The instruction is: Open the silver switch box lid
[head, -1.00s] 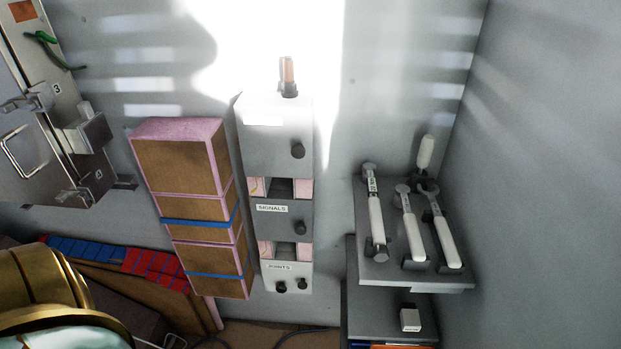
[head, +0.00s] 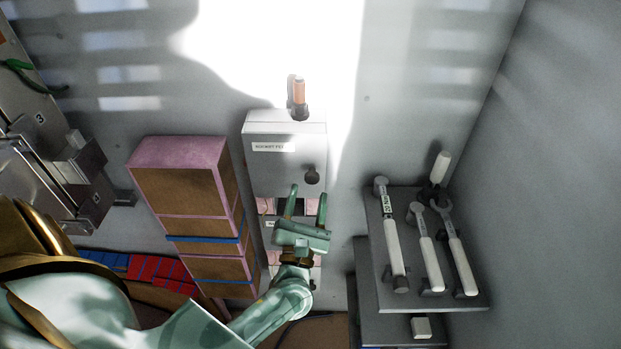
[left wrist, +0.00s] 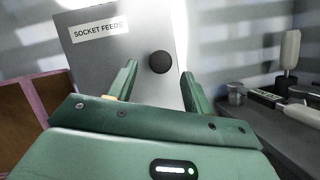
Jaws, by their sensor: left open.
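The silver switch box (head: 262,180) is on the back wall. Its upper lid (head: 270,165) looks shut and carries a label reading "SOCKET FEEDS" in the left wrist view (left wrist: 98,30). A round dark knob (head: 312,175) sits at the lid's lower right. My left gripper (head: 307,192) is open and empty, just below the knob in the head view. In the left wrist view the knob (left wrist: 160,62) shows between the two fingertips; I cannot tell whether they touch it. My gripper hides the lower part of the box. My right gripper is not in view.
A pink-edged brown shelf unit (head: 180,190) stands close on the left of the box. On the right, a grey shelf (head: 400,295) holds several white-handled tools (head: 428,250). A metal cabinet (head: 40,160) is at the far left. An orange-topped post (head: 299,95) rises above the box.

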